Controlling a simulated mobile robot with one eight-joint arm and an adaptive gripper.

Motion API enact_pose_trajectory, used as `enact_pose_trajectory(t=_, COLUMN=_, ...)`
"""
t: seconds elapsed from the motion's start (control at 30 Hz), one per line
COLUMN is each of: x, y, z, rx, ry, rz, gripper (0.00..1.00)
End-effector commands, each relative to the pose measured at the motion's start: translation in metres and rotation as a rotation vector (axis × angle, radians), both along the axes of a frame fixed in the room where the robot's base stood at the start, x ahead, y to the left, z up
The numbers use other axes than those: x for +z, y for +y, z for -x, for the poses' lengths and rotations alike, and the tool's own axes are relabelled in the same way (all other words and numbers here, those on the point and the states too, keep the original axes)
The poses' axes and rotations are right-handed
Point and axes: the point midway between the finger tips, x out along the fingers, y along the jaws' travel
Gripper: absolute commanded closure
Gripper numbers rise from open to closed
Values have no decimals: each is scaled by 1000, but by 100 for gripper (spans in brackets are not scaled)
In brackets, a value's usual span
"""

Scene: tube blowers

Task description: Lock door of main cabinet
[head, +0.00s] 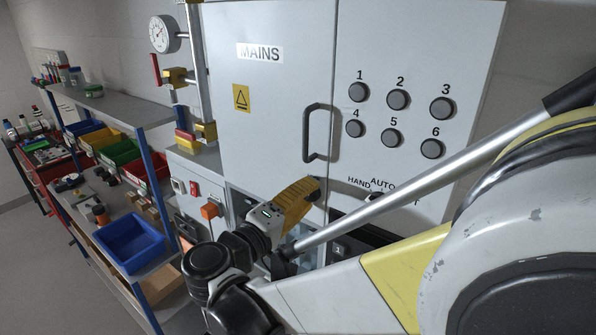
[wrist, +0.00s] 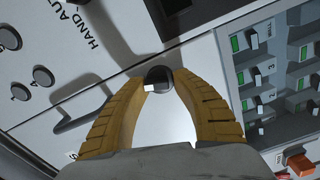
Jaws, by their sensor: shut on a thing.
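The main cabinet door (head: 262,110) is a grey panel marked MAINS and looks closed against the panel beside it. Its dark bar handle (head: 312,132) is upright in the head view; a handle also shows at the left in the wrist view. My gripper (head: 316,186) is at the lower part of the cabinet, below the handle. In the wrist view, the yellow fingers of my gripper (wrist: 163,82) are shut around a small black knob (wrist: 158,74) with a white mark. The knob is hidden behind my gripper in the head view.
Numbered round buttons (head: 397,99) and a HAND/AUTO selector (head: 376,196) are on the right panel. An open bay of breaker switches (wrist: 282,80) lies beside the knob. A shelf with a blue bin (head: 130,245) stands at left. Floor at far left is clear.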

Motion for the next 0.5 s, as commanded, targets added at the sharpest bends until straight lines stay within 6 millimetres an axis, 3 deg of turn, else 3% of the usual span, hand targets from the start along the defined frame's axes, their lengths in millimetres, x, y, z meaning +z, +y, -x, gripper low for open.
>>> enact_pose_trajectory(t=0.2, x=3, y=0, z=-1, rx=-2, ry=132, rz=188, gripper=97)
enact_pose_trajectory(t=0.5, x=6, y=1, z=-2, rx=-1, ry=155, rz=218, gripper=96)
